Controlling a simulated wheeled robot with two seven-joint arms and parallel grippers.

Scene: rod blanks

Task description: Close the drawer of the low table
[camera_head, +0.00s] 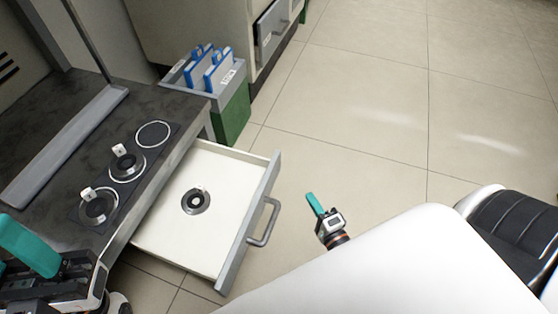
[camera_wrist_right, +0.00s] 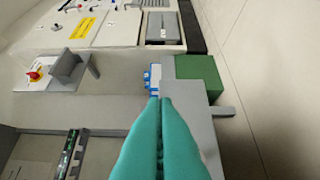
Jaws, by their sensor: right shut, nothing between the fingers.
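The low table (camera_head: 150,97) has a dark top and stands at the left in the head view. Its drawer (camera_head: 165,235) is pulled well out, with a white inside, a grey front (camera_head: 236,262) and a bar handle (camera_head: 264,222).
Several round fittings (camera_head: 153,135) lie on a dark strip of the tabletop. A grey bin (camera_head: 240,72) with blue-and-white items stands on a green box (camera_head: 234,116) behind the drawer. A cabinet with a partly open drawer (camera_head: 274,24) is farther back. The floor (camera_head: 370,130) at right is clear.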

